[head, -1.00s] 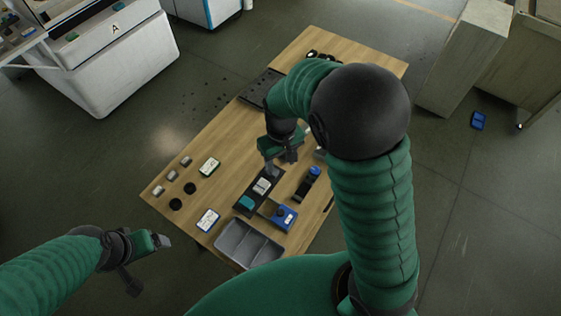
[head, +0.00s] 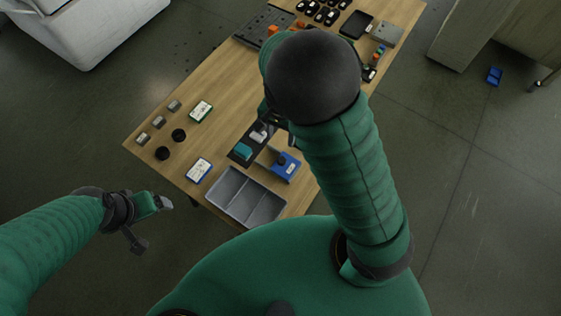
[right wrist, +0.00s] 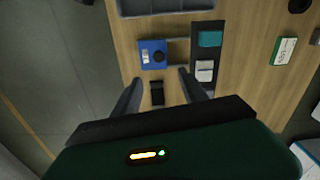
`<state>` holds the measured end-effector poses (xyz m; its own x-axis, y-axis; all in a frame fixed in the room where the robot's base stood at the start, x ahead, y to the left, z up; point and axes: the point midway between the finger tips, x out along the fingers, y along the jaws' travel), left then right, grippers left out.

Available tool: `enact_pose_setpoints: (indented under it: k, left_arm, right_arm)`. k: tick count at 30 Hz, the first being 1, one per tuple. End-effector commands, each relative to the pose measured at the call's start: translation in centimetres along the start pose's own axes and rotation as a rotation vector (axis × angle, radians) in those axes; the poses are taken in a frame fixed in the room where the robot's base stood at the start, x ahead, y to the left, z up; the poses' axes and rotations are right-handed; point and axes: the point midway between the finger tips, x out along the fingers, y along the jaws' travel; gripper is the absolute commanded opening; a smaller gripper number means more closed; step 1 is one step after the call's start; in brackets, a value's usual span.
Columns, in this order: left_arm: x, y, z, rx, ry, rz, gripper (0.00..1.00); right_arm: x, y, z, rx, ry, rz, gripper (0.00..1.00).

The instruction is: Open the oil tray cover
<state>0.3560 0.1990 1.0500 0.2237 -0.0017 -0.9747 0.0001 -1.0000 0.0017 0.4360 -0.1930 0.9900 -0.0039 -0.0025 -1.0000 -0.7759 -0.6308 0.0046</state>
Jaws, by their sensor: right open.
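I cannot tell for sure which thing is the oil tray cover. A blue box with a black knob (head: 287,168) sits on the wooden table, and it shows in the right wrist view (right wrist: 146,62). Beside it is a dark plate (right wrist: 203,82) bearing a teal block (head: 242,151) and a pale grey block (right wrist: 204,66). My right gripper (right wrist: 160,76) is open and empty, its fingers pointing toward the blue box. A small black piece (right wrist: 157,92) shows between the fingers. In the head view my right arm mostly hides this gripper. My left gripper (head: 160,203) hangs off the table's left side.
A grey compartment tray (head: 247,198) lies at the table's near edge. A white-and-blue card-like box (head: 199,171), a green-and-white one (head: 201,111) and black discs (head: 179,135) lie to the left. A dark perforated plate (head: 262,27) and several small parts are farther back.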

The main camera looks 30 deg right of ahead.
Motion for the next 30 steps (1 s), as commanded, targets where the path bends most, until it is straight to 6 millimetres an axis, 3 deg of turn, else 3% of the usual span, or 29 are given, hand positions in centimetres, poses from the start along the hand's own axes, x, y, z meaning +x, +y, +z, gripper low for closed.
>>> enact_pose_setpoints:
  k: [4,18,24,30]
  left_arm:
    - [0.0,0.0,0.0,0.0,0.001,0.0,0.84]
    - [1.0,0.0,0.2,0.0,0.001,0.0,0.84]
    - [1.1,0.0,0.2,0.0,0.001,0.0,0.84]
    - [1.1,0.0,0.2,0.0,0.001,0.0,0.84]
  right_arm:
    - [2.4,0.2,0.1,0.001,-0.002,0.004,0.51]
    - [14.0,0.1,0.0,-0.003,-0.002,0.004,0.51]
    - [15.9,0.1,0.0,-0.005,-0.001,0.001,0.51]
    - [16.1,0.0,0.0,-0.005,0.0,0.001,0.51]
